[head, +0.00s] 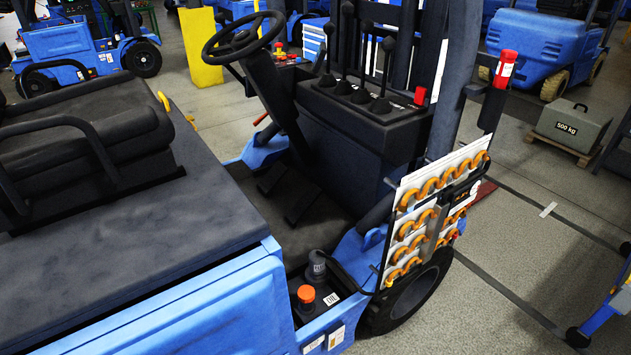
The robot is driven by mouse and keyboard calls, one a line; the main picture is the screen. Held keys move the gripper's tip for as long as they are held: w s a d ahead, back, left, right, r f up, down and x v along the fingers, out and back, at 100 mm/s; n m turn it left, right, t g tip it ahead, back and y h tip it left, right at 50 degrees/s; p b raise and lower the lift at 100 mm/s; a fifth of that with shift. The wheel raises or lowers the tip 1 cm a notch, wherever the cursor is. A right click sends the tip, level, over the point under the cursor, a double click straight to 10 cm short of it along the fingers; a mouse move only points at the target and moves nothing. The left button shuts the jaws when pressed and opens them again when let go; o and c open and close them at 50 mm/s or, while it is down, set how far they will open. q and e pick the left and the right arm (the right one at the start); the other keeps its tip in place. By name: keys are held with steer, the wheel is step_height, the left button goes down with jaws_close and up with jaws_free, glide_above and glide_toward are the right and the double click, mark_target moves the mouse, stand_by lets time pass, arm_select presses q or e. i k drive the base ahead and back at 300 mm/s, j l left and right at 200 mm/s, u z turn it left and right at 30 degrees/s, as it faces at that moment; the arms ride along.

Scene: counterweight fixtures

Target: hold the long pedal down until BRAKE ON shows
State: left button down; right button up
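Two dark pedals show on the footwell floor (325,225) of the blue forklift (185,320), below the steering column. One pedal (272,178) is at the left and the other pedal (303,204) is to its right and nearer. The nearer one looks a little longer, but dark on dark makes this hard to tell. I cannot tell whether either is pressed. No BRAKE ON text is readable. Neither of my grippers is in view.
A steering wheel (244,37) and column overhang the footwell from the left. Levers (383,75) rise behind it. The black seat (75,135) is at the left. An orange knob (306,294) is near the front.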

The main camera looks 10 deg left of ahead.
mark_target(314, 192)
steer(key=i+l+u, duration=0.1)
steer(key=i+l, duration=0.15)
steer(key=i+l+u, duration=0.1)
steer(key=i+l, duration=0.15)
steer(key=l, duration=0.15)
steer(key=i+l+u, duration=0.1)
steer(key=l, duration=0.25)
steer(key=i+l+u, duration=0.1)
steer(key=i+l, duration=0.25)
steer(key=i+l+u, duration=0.15)
steer(key=l, duration=0.3)
steer(key=i+l+u, duration=0.1)
steer(key=l, duration=0.3)
steer(key=i, duration=0.1)
